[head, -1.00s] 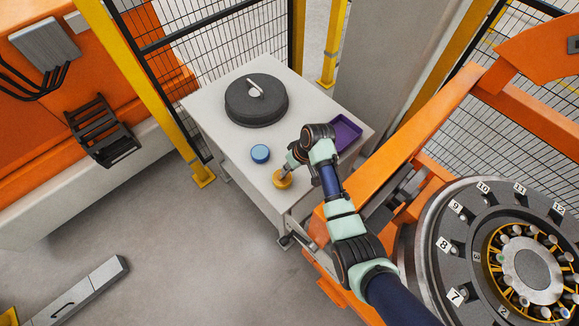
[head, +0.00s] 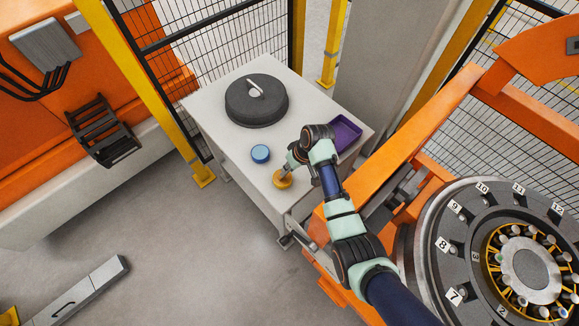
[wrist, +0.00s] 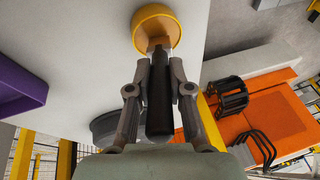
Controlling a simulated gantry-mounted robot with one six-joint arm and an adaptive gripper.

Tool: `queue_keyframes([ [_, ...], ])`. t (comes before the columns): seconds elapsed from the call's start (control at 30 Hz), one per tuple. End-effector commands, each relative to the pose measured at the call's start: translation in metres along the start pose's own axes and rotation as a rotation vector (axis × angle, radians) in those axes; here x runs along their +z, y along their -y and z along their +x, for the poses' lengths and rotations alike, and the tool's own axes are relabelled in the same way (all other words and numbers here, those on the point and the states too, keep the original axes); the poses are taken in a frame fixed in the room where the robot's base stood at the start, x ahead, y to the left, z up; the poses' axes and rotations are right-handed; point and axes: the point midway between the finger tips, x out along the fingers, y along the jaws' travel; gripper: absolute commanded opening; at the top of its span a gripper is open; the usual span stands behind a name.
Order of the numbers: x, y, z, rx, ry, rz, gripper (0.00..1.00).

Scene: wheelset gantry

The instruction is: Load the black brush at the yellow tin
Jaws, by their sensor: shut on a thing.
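The yellow tin (head: 281,181) stands near the front edge of the white cabinet top, and it fills the top middle of the wrist view (wrist: 165,14). My gripper (head: 290,168) is just above the tin, pointing down at it. In the wrist view my gripper (wrist: 160,66) is shut on the black brush (wrist: 159,105), with one finger on each side of its dark handle. The brush's far end is at the tin's mouth, over the orange-brown inside; how deep it reaches I cannot tell. In the head view the brush is mostly hidden by my gripper.
A blue tin (head: 260,153) stands close, to the upper left of the yellow tin. A purple tray (head: 347,134) lies right of my wrist. A large dark round lid (head: 256,106) sits at the back of the cabinet top (head: 217,128). An orange frame (head: 428,150) runs close on the right.

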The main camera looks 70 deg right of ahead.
Motion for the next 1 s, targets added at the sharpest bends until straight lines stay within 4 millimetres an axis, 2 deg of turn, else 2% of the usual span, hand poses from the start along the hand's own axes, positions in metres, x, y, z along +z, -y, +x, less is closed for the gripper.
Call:
queue_keyframes([
  [0.47, 0.002, 0.000, 0.000, 0.000, 0.005, 0.001, 0.00],
  [1.0, -0.013, 0.011, -0.049, 0.000, 0.002, 0.001, 0.00],
])
